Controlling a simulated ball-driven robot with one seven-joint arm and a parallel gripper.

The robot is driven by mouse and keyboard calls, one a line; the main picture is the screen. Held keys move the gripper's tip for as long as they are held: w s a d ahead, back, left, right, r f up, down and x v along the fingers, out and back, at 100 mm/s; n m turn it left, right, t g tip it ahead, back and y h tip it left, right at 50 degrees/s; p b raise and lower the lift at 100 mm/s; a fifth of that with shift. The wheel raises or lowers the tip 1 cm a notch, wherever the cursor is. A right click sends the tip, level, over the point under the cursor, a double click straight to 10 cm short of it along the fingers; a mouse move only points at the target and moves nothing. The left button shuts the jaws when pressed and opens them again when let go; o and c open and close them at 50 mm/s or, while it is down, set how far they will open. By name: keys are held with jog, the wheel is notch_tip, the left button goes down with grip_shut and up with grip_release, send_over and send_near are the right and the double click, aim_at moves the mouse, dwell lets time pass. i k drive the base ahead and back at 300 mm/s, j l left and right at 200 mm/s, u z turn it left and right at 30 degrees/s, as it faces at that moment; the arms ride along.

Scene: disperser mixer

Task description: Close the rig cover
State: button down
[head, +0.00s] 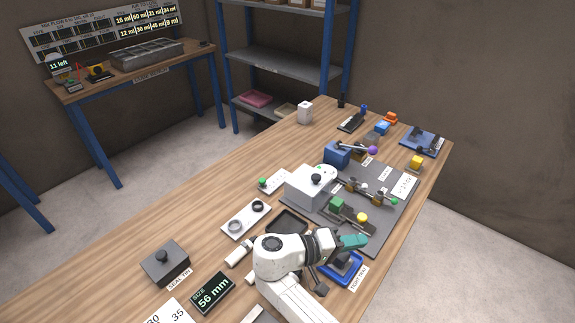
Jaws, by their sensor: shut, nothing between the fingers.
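The rig stands on a dark grey base plate (372,229) right of the picture's middle. A white box-shaped cover (309,189) with a black knob on top sits at the plate's left side; I cannot tell whether it is hinged or what lies under it. Several metal clamps and rods, a green block (337,204) and a yellow ball (362,217) are on the plate beside it. My gripper (364,240) has teal fingers, shut and empty, over the plate's near edge. It is apart from the cover, nearer to me and to the right.
A blue tray (342,268) lies below my gripper. A black tray (288,222), a white plate with two rings (246,219) and a grey seal tin (165,263) lie left. A blue block (336,154) stands behind the cover. Bare wood lies at the table's left.

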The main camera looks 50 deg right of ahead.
aim_at(303, 186)
jog(key=i, duration=1.15)
